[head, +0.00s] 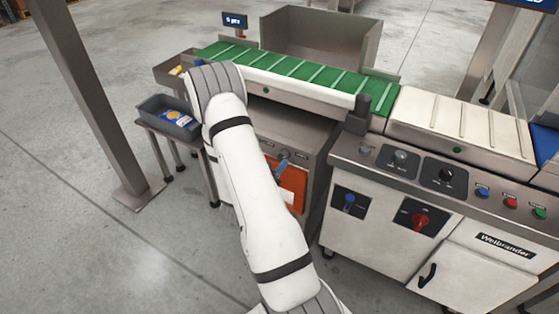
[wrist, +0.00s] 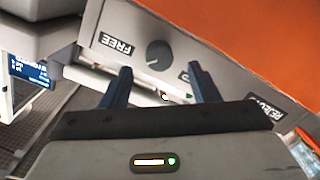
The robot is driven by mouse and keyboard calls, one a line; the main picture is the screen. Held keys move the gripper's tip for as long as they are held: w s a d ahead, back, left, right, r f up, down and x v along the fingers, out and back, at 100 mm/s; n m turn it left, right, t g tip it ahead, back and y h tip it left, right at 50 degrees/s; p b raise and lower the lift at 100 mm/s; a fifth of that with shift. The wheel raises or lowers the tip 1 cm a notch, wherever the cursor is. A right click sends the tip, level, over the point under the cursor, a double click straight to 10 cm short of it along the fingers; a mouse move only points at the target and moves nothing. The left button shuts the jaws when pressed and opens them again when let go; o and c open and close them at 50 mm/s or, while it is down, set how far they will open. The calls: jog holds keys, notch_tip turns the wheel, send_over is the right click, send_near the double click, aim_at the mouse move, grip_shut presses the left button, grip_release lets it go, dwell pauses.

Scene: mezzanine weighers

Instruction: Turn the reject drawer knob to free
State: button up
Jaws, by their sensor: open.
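In the wrist view, the reject drawer knob (wrist: 158,52) is a small dark grey round knob on a light grey panel seen upside down. The knob's exact pointing is unclear. My gripper (wrist: 160,69) is open, its two dark blue fingers apart, with the knob seen beyond the gap between the tips. No contact shows. In the head view, my arm hides most of the gripper; one blue finger (head: 282,168) shows before the orange drawer front (head: 297,184).
A REJECT label (wrist: 266,112) is on the panel. The green conveyor (head: 300,70) runs above the cabinet. The control cabinet (head: 400,240) with knobs and buttons stands at right. A grey tray (head: 160,105) on a stand and a steel post (head: 95,100) are at left.

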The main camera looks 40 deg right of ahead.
jog(key=shift+v, duration=1.8)
